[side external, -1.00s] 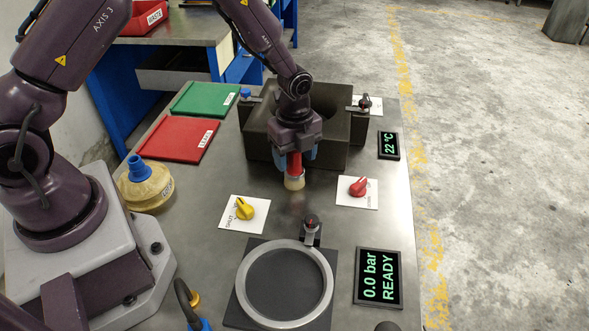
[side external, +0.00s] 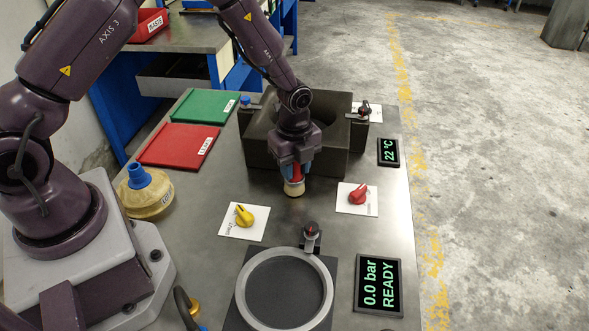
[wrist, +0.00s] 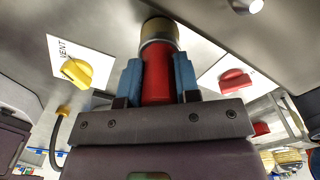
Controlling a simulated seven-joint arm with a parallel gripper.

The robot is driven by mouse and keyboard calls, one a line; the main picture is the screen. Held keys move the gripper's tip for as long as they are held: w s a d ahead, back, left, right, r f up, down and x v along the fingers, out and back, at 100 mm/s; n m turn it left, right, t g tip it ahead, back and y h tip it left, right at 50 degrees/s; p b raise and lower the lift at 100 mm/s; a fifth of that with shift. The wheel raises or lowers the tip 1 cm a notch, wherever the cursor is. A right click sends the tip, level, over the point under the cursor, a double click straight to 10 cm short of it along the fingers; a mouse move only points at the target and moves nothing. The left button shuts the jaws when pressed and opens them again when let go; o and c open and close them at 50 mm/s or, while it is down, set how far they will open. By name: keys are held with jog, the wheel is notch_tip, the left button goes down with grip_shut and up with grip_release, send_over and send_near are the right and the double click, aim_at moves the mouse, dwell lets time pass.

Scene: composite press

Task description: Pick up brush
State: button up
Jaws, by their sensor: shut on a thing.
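The brush has a red handle and a pale tan head; in the side view its head (side external: 294,188) points down, close to the metal table in front of the dark block. I cannot tell whether the head touches the table. In the wrist view the red handle (wrist: 157,75) stands between two blue finger pads. My gripper (side external: 297,172) is shut on the handle; it also shows in the wrist view (wrist: 158,82). Much of the handle is hidden by the fingers in the side view.
A dark hollow block (side external: 335,165) stands right behind my gripper. A yellow knob (side external: 244,215) and a red knob (side external: 358,195) lie either side in front. A round ring plate (side external: 247,285) is nearer.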

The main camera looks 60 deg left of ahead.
jog(key=shift+r, duration=0.4)
jog(key=s+r, duration=1.2)
jog(key=s, duration=0.2)
jog(key=shift+f, duration=0.1)
